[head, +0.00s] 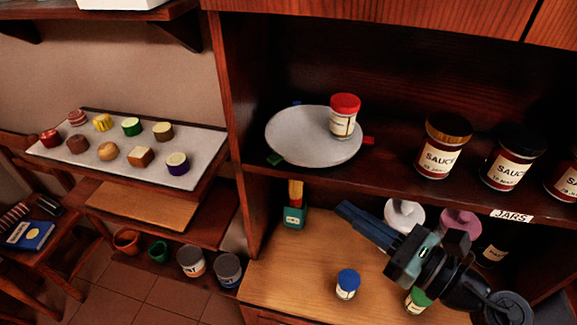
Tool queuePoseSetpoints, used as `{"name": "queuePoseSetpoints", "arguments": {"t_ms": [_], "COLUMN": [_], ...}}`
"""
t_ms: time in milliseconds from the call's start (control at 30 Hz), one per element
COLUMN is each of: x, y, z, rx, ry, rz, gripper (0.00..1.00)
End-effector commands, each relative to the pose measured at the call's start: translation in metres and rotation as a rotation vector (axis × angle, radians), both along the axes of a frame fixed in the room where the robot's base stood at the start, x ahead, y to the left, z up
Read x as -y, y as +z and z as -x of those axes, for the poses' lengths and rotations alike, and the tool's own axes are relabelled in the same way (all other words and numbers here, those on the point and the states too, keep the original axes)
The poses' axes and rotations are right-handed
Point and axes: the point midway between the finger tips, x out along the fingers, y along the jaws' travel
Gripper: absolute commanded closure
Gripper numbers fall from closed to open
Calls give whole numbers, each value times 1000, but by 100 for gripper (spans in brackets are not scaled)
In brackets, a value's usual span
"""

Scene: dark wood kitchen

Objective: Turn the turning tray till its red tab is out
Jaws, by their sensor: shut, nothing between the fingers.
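The turning tray (290,135) is a round grey disc on the shelf at upper middle. Its red tab (369,140) sticks out on the right side. Its green tab (274,159) is at the front left, near the shelf's front edge, and its blue tab (297,103) shows at the back left. A jar with a red lid (343,115) stands upright on the tray's right part. My gripper (344,208) is shut and empty, apart from the tray. It appears in front of and below the shelf, over the wooden counter, fingers pointing up and left.
Several sauce jars (437,158) stand on the shelf right of the tray. A blue-lidded jar (347,284), a green-lidded jar (418,299) and a teal box (294,216) stand on the counter (285,265). An upright cabinet panel (240,130) borders the shelf at left.

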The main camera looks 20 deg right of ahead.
Motion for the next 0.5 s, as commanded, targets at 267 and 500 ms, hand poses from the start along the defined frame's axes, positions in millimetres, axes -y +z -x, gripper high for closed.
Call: {"name": "queuePoseSetpoints", "arguments": {"t_ms": [267, 500], "x": [-18, -41], "y": [2, 3], "z": [-32, -80], "rx": [-6, -5], "ry": [9, 7], "rz": [3, 3], "gripper": [100, 100]}}
